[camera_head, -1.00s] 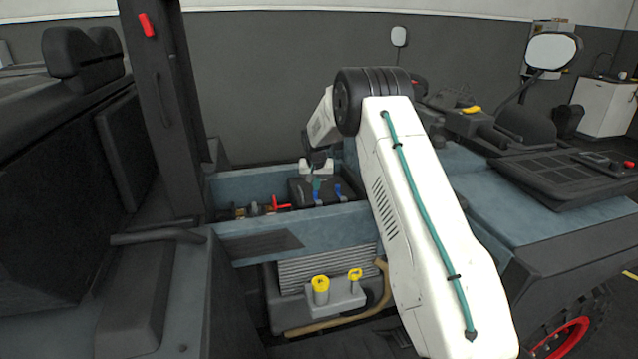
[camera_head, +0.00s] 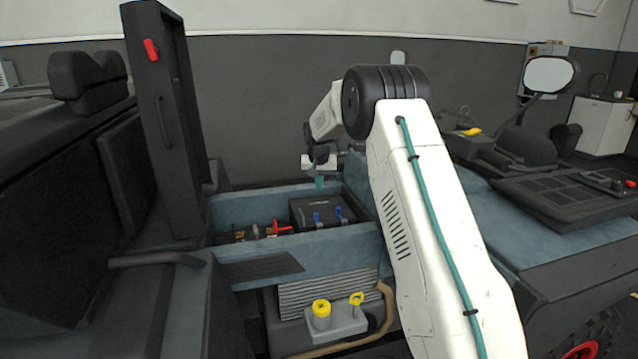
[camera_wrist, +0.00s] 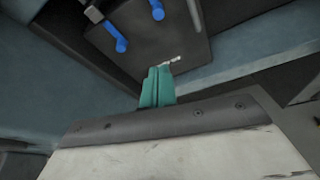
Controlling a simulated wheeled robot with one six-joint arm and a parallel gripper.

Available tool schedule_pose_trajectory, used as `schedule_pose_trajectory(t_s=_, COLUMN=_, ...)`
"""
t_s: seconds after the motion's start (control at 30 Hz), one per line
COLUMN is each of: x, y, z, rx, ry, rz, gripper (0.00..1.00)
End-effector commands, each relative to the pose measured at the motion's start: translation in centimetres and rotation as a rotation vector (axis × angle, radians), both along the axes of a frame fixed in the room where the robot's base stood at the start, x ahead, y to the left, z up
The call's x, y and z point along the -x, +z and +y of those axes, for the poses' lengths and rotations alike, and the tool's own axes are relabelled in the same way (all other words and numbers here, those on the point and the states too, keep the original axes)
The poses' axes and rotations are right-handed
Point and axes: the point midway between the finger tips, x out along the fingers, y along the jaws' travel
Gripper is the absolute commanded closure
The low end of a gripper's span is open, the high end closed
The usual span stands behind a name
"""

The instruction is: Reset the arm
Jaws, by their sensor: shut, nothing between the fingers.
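My gripper (camera_head: 319,182) hangs from my white arm above the open blue-grey bay, over the black box (camera_head: 300,210) with blue clips. Its teal fingertips are together and empty, and they also show in the wrist view (camera_wrist: 157,88). In the head view the fingertips are just above the box's top, apart from it as far as I can see. In the wrist view the box (camera_wrist: 160,50) and its blue clips lie beyond the fingertips. My forearm hides part of the bay's right side.
Red-handled parts (camera_head: 277,229) lie in the bay left of the box. A grey tank (camera_head: 338,324) with yellow caps sits below. A tall dark post (camera_head: 165,120) stands at left, and a round mirror (camera_head: 549,75) at right.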

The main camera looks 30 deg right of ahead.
Motion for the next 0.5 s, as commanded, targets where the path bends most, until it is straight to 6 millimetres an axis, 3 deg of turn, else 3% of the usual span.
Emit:
schedule_pose_trajectory(t_s=0.37, x=0.0, y=0.0, z=0.0, rx=0.001, ry=0.004, rz=0.001, gripper=1.0)
schedule_pose_trajectory(t_s=0.5, x=1.6, y=-1.5, z=0.5, rx=-0.011, ry=0.033, rz=0.067, gripper=1.0)
